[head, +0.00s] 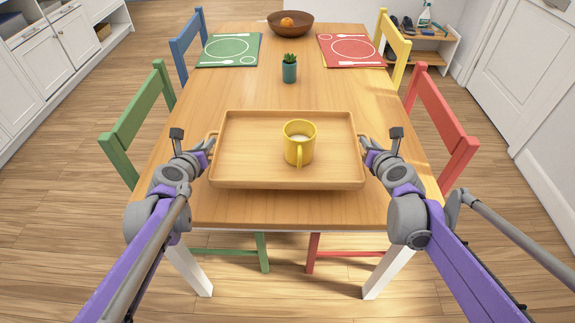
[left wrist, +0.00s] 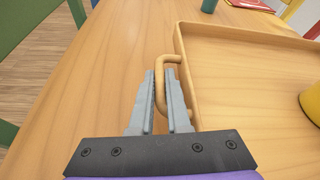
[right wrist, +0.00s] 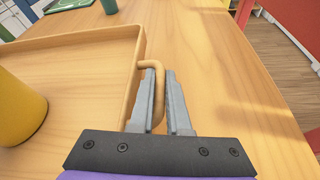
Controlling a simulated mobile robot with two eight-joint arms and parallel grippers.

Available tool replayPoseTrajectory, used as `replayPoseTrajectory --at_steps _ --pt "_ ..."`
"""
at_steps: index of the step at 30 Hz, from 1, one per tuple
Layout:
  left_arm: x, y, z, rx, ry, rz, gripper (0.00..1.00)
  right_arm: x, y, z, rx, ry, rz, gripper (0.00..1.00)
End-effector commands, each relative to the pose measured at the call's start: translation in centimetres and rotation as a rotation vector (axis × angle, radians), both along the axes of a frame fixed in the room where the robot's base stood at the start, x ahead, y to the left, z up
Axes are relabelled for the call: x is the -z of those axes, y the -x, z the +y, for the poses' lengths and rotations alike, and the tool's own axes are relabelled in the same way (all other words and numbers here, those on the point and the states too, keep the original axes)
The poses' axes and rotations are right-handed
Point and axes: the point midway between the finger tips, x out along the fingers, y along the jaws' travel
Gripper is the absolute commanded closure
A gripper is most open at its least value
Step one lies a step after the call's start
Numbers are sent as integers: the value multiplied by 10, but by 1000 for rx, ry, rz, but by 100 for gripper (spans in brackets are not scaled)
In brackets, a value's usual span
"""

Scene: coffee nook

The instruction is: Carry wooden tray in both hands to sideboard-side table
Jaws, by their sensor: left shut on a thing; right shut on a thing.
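The wooden tray (head: 250,170) is at the near end of the wooden table (head: 190,205), resting on it or only just above it. A yellow mug (head: 299,145) with a pale liquid stands upright on the tray, right of centre. My left gripper (head: 208,148) is shut on the tray's left handle, which shows in the left wrist view (left wrist: 163,75). My right gripper (head: 368,146) is shut on the right handle, which shows in the right wrist view (right wrist: 157,85). The mug is partly cut off in both wrist views.
A potted plant (head: 289,70), green placemat (head: 229,50), red placemat (head: 352,50) and bowl with an orange fruit (head: 290,25) are farther back. Green (head: 140,115), blue (head: 188,42), yellow (head: 393,45) and red (head: 440,115) chairs flank the table. White cabinets (head: 60,55) stand at left.

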Motion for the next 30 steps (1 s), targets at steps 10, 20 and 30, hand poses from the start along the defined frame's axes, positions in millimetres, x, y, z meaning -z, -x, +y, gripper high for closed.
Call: replayPoseTrajectory --at_steps 10,20,30 --pt "7 -1 0 -2 0 1 100 6 -1 0 2 1 1 100" --pt "28 -4 0 -2 0 7 100 28 -4 -1 2 0 7 100" --pt "50 -8 1 -1 0 11 100 50 -8 0 2 0 12 100"
